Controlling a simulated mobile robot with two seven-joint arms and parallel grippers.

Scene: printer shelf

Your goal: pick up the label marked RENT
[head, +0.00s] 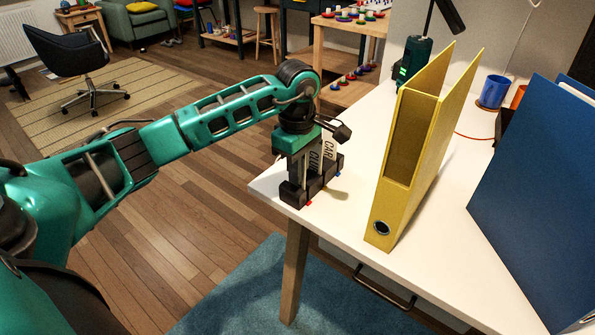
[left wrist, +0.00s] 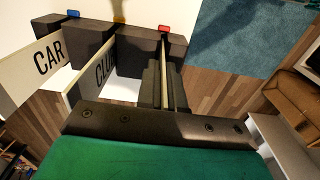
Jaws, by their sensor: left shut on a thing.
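A row of upright label plates stands in black holders (head: 318,187) on the white table's near left corner. A plate marked CAR (left wrist: 45,60) and one marked CLUB (left wrist: 95,75) show in the left wrist view; CAR also shows in the head view (head: 328,150). My left gripper (head: 297,172) points down beside them. In the left wrist view its fingers are shut on a third plate (left wrist: 165,68), seen edge-on, in line with a red tab. Its wording is hidden, so I cannot read RENT. I cannot tell whether it is clear of its holder. My right gripper is out of view.
A yellow binder (head: 408,205) stands right of the labels, with a blue binder (head: 535,200) farther right. A green device (head: 413,62) and a blue mug (head: 493,91) are behind. The white table (head: 345,195) has some bare surface between holders and yellow binder.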

